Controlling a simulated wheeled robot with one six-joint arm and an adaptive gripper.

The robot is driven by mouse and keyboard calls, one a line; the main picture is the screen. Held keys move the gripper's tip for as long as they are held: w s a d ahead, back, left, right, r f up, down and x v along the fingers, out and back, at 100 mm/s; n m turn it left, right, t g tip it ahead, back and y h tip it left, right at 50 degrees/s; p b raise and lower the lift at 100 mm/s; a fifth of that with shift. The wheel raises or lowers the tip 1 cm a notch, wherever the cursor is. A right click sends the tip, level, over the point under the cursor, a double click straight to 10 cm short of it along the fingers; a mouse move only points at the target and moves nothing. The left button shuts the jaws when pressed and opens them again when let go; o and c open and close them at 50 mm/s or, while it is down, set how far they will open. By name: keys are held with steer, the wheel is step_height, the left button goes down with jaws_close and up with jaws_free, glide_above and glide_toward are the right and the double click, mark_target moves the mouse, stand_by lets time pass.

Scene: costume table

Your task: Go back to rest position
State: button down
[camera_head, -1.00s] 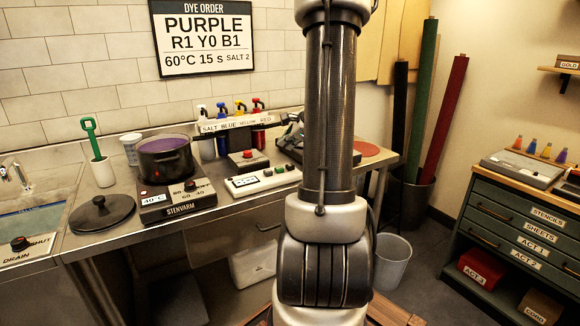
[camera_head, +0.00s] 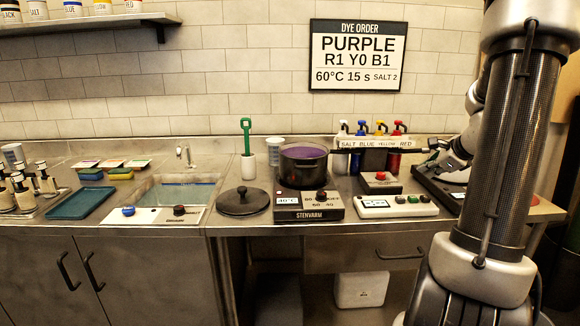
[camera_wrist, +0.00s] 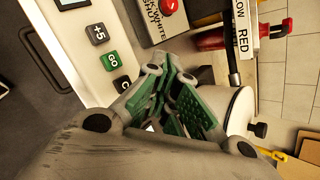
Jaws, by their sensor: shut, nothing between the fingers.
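My gripper (camera_wrist: 180,102) shows in the wrist view with its green-padded fingers together and nothing between them. In the head view my gripper (camera_head: 432,164) is at the right, partly behind my own arm column, above the back of the counter near the dye bottles. It is close to the control box with the red button (camera_head: 380,178). In the wrist view a keypad panel (camera_wrist: 98,60) with +5 and GO buttons lies to the left of the fingers, and a red bottle (camera_wrist: 222,38) is above them.
On the counter (camera_head: 250,222) stand a pot of purple liquid (camera_head: 303,171) on a hot plate (camera_head: 307,209), a black lid (camera_head: 243,202) and a white cup with a green-handled tool (camera_head: 247,150). A sink (camera_head: 180,194) and blue tray (camera_head: 80,204) are left. A dye order sign (camera_head: 357,55) hangs behind.

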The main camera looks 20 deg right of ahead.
steer(key=s+a+f+n+g+y, duration=0.1)
steer(key=s+a+n+g+y, duration=0.3)
steer(key=s+a+n, duration=0.75)
steer(key=s+a+r+n+h, duration=0.1)
steer(key=s+a+r+n, duration=0.3)
steer(key=a+n, duration=0.3)
steer(key=s+a+r+n+h, duration=0.2)
steer(key=s+a+r+n, duration=0.3)
steer(key=n, duration=0.4)
steer(key=shift+s+a+g+h, duration=0.35)
steer(key=shift+s+a, duration=0.5)
steer(key=shift+a, duration=0.35)
